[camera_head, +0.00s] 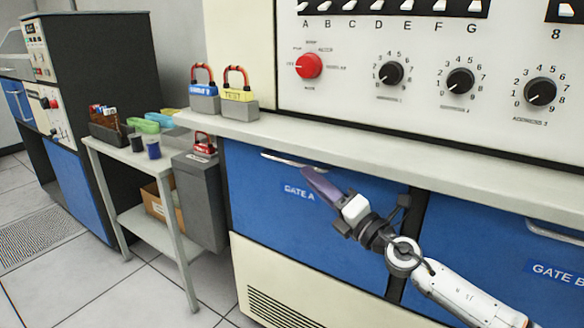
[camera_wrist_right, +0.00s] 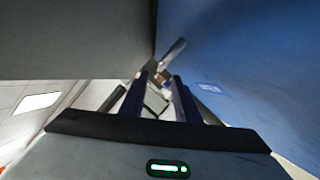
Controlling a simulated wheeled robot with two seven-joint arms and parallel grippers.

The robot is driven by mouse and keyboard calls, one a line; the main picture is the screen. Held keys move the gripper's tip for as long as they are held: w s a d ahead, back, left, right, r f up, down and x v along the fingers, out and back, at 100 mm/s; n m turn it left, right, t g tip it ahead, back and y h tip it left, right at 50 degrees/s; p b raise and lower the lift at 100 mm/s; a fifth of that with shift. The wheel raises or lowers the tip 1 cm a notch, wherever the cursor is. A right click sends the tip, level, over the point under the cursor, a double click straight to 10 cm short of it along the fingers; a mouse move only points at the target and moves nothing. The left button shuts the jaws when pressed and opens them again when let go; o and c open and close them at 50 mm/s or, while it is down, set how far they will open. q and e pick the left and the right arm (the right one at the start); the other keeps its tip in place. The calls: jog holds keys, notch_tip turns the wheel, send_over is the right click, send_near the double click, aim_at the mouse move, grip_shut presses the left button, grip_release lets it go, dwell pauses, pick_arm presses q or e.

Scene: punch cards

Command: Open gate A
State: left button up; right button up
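Gate A (camera_head: 262,215) is a blue front panel under the counter, labelled "GATE A", and looks closed. Its pale bar handle (camera_head: 282,158) runs along the top edge. My right gripper (camera_head: 318,182) is in front of the panel, its fingers pointing up and left toward the handle. In the right wrist view, its two fingers (camera_wrist_right: 163,85) stand apart with a gap between them. A light bar, likely the handle (camera_wrist_right: 173,49), shows beyond the fingertips. I cannot tell whether the fingers touch it. The blue panel (camera_wrist_right: 255,70) fills the right side there. My left gripper is not in view.
The counter ledge (camera_head: 400,160) overhangs the panel. Gate B (camera_head: 500,250) is at the right. Padlocks stand on the ledge's left end. A side table (camera_head: 110,150) with small items and a grey bin (camera_head: 200,200) stand at the left. Floor before the cabinet looks clear.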

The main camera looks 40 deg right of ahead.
aim_at(292, 162)
jog(key=p+x, duration=0.1)
jog(key=x, duration=0.7)
jog(key=shift+w, duration=0.35)
jog(key=shift+c, duration=0.4)
grip_shut()
